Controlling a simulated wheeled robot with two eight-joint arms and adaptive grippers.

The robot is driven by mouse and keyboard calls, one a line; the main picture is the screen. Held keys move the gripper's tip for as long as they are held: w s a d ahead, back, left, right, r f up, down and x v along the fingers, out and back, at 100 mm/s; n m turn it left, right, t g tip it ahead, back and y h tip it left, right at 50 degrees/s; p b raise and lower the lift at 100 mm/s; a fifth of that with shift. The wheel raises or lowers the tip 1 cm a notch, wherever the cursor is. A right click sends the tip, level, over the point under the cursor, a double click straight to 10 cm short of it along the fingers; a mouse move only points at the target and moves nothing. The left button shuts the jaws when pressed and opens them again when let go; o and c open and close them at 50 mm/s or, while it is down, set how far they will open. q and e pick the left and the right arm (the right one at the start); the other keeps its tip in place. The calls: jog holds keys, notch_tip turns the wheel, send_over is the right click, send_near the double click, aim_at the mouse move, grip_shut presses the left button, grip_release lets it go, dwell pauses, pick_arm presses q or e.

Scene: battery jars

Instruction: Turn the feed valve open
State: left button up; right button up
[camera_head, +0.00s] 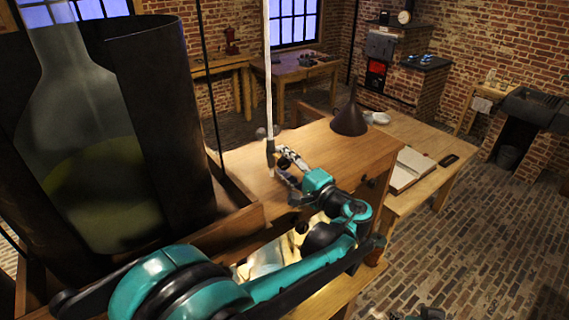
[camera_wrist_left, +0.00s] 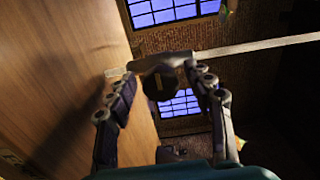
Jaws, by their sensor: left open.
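The feed valve (camera_head: 270,148) shows in the head view as a small dark fitting on a thin, pale upright pipe (camera_head: 267,80), above the wooden bench. In the left wrist view the valve (camera_wrist_left: 160,82) is a dark faceted body with a small light slot or bar on its face. The pipe (camera_wrist_left: 255,47) runs sideways behind it there. My left gripper (camera_head: 279,165) is open at the valve. In the wrist view its fingers (camera_wrist_left: 156,88) stand on either side of the valve body; I cannot tell whether they touch it.
A large glass jar (camera_head: 90,190) with yellow-green liquid stands in a dark open casing at left. A dark cone (camera_head: 350,118) stands on the wooden bench (camera_head: 240,160). An open book (camera_head: 408,170) lies on the table to the right.

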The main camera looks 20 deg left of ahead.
pick_arm(q)
jog(key=v, duration=1.2)
